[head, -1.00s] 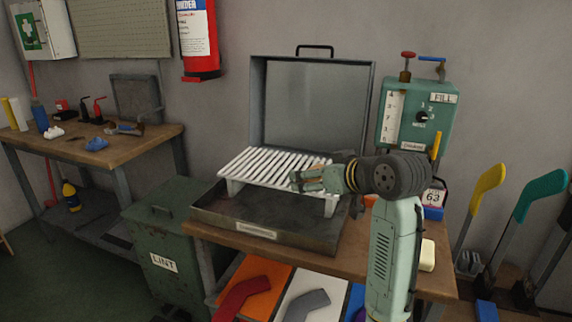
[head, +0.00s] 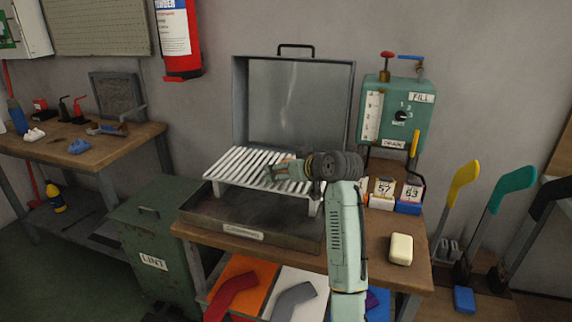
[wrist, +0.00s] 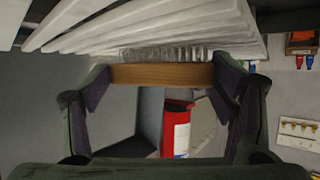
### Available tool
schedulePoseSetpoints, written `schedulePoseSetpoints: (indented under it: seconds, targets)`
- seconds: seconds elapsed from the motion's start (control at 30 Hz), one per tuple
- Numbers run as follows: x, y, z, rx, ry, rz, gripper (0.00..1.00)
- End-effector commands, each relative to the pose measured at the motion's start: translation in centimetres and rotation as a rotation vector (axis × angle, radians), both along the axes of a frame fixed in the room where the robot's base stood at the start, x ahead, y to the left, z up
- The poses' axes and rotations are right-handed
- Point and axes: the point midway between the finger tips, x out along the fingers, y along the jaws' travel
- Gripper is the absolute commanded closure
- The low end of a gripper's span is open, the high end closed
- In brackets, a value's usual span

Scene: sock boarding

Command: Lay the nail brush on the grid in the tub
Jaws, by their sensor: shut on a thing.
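My gripper (head: 270,172) is at the right part of the white slatted grid (head: 236,164), which stands in the open dark metal tub (head: 200,215). In the wrist view, my gripper (wrist: 160,80) is shut on the nail brush's wooden block (wrist: 160,76), one finger at each end. The brush's pale bristles (wrist: 165,54) face the white slats, which also show in the wrist view (wrist: 110,30). Whether the bristles touch the slats I cannot tell. In the head view the brush is too small and covered to make out clearly.
The tub's lid (head: 293,105) stands raised behind the grid. The green fill box (head: 398,110) is at the back right, above small numbered boxes (head: 410,195). A pale soap-like block (head: 401,248) lies on the bench's right. A lint bin (head: 150,235) stands left of the tub.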

Motion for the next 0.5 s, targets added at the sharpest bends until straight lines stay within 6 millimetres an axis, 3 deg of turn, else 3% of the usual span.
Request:
schedulePoseSetpoints:
  seconds: [0.33,0.37,0.5]
  targets:
    - [-0.02,0.02,-0.34,0.000,-0.003,0.001,0.50]
    - [-0.02,0.02,-0.34,0.000,-0.003,0.001,0.22]
    - [-0.03,0.02,-0.26,0.000,-0.003,0.001,0.13]
